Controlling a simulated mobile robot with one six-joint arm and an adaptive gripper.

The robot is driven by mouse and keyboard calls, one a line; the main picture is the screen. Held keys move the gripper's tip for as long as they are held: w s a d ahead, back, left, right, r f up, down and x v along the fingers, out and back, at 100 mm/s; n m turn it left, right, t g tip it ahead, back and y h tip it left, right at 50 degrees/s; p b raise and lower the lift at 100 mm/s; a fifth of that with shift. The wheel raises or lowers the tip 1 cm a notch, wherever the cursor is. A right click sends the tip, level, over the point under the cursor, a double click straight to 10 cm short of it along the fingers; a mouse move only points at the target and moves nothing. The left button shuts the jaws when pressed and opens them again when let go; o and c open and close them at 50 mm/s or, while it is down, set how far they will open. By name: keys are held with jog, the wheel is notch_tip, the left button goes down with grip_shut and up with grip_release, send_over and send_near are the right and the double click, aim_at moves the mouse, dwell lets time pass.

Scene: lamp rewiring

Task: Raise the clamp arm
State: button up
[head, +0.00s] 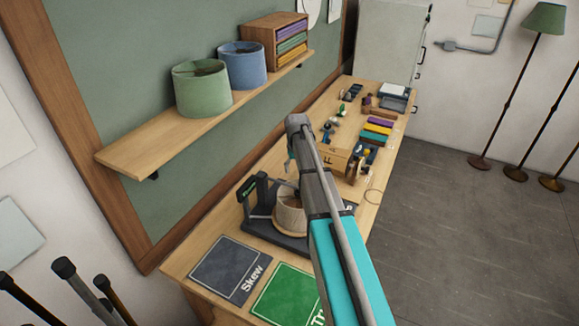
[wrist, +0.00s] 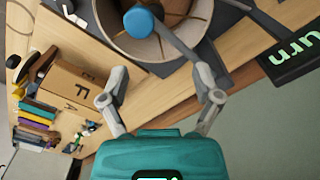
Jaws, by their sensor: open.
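A beige lampshade (head: 291,215) stands on a dark fixture (head: 262,232) on the bench, partly hidden by my arm in the head view. In the wrist view the open lampshade (wrist: 107,20), with its inner ribs, fills the top. A bar with a round blue end, which looks like the clamp arm (wrist: 175,40), reaches over the lampshade's opening. Its other end runs close to my right fingertip; I cannot tell whether they touch. My gripper (wrist: 161,74) is open, with its two fingers spread and nothing seen held between them.
A dark sign ending in "urn" (wrist: 298,48) stands at the right in the wrist view. A cardboard box (wrist: 75,84) and several coloured items lie to the left. A dark "Skew" mat (head: 229,268) and a green mat (head: 284,297) lie on the bench's near end. A shelf (head: 140,150) hangs above.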

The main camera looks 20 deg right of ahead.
jog(key=f+b, duration=0.1)
jog(key=s+d+f+b, duration=0.1)
jog(key=shift+s+f, duration=0.1)
jog(key=shift+f, duration=0.3)
jog(key=f+b, duration=0.2)
jog(key=s+d+f+b, duration=0.1)
jog(key=shift+d+f+b, duration=0.1)
jog(key=shift+f+b, duration=0.1)
jog(key=shift+b, duration=0.1)
notch_tip(320, 180, up, 14)
jog(key=p, duration=1.4)
jog(key=s+a+f+b, duration=0.4)
jog(key=s+f+b, duration=0.2)
jog(key=f+b, duration=0.2)
jog(key=s+a+f+b, duration=0.5)
jog(key=s+f+b, duration=0.1)
jog(key=f+b, duration=0.2)
jog(key=shift+s+a+f+b, duration=0.15)
jog(key=shift+a+f+b, duration=0.1)
jog(key=shift+f+b, duration=0.1)
dwell(0.3)
jog(key=s+a+f+b, duration=0.3)
jog(key=s, duration=0.3)
jog(key=s+a+f+b, duration=0.3)
jog(key=s, duration=0.3)
jog(key=shift+s+a+f+b, duration=0.2)
jog(key=shift+s+f+b, duration=0.05)
jog(key=shift+f+b, duration=0.05)
